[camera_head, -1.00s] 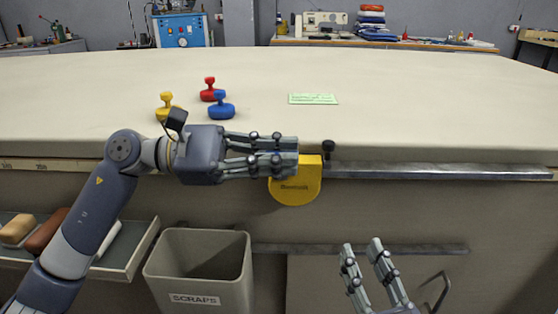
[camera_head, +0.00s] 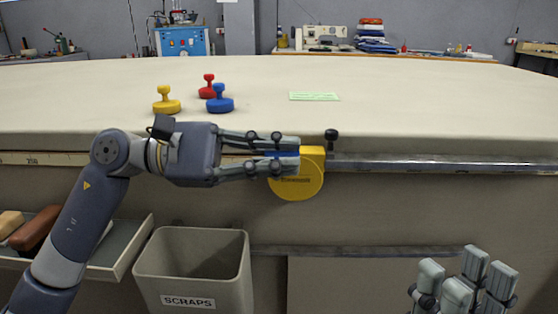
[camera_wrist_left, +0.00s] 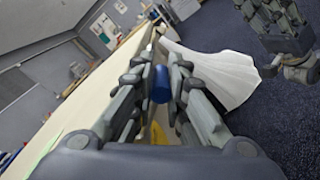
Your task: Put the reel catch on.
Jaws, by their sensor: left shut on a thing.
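The yellow round reel (camera_head: 297,184) hangs at the table's front edge, at the end of a metal rail. A blue piece (camera_head: 284,154) shows at its upper left, between my left fingers; in the left wrist view it is a blue cylinder (camera_wrist_left: 161,84). I cannot tell whether it is the catch. My left gripper (camera_head: 289,157) is shut on this blue piece and its fingertips overlap the reel. A black knob (camera_head: 331,136) stands beside the reel's top right. My right gripper (camera_head: 465,285) is at the lower right, empty, its fingers apart.
Yellow (camera_head: 166,104), red (camera_head: 208,89) and blue (camera_head: 220,103) knobbed weights and a green card (camera_head: 314,96) lie on the table. The metal rail (camera_head: 440,163) runs right along the edge. A scraps bin (camera_head: 190,265) and an open drawer (camera_head: 120,255) are below.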

